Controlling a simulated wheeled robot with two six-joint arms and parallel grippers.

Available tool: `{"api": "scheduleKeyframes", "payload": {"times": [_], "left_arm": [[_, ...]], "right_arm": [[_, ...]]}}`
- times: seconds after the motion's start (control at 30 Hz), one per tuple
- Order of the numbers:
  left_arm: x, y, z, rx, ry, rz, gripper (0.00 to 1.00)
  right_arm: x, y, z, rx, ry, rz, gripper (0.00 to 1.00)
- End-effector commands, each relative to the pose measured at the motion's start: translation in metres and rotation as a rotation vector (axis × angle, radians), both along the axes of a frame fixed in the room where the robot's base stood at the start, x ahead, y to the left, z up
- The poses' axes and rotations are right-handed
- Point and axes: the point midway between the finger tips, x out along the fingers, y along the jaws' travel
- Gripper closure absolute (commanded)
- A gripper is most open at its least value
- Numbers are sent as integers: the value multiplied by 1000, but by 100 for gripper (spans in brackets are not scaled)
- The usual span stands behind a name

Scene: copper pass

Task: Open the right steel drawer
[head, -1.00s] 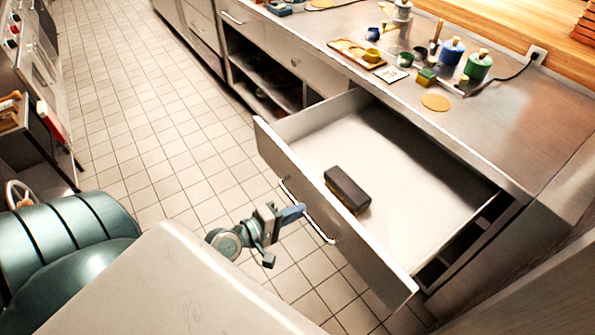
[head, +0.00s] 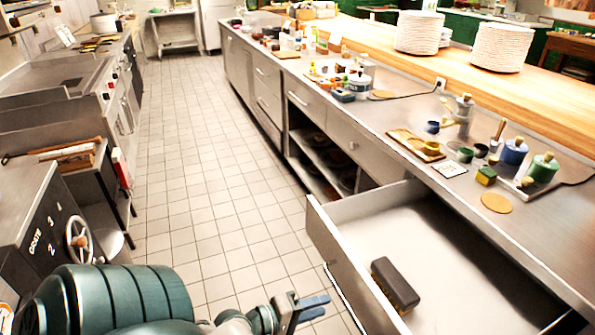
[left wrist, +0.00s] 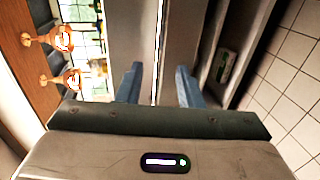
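The steel drawer (head: 333,238) stands pulled well out from the counter at lower right in the head view. A dark brown block (head: 394,283) lies on its pale floor. My left gripper (head: 314,307) is just left of the handle, blue fingers apart, with a visible gap to the drawer front. In the left wrist view the two fingers (left wrist: 158,88) are spread, with grey panels and a thin bright line behind the gap. My right gripper is not in view.
The steel counter (head: 545,235) above holds a wooden tray (head: 415,146), a blue jar (head: 513,152), a green jar (head: 543,167) and small pots. Open shelves (head: 325,160) are left of the drawer. The tiled aisle (head: 205,190) is clear. A handwheel unit (head: 45,222) stands at left.

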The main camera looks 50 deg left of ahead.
Motion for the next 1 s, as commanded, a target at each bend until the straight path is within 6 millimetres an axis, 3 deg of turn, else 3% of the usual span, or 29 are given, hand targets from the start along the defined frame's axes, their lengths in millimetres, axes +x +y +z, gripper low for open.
{"api": "scheduleKeyframes", "payload": {"times": [0.2,0.4,1.0], "left_arm": [[-32,11,5,4,4,-5,67],[-47,17,9,1,2,-1,67],[-51,19,11,0,-1,1,67]], "right_arm": [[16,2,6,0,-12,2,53],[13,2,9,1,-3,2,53],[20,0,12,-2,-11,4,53]]}}
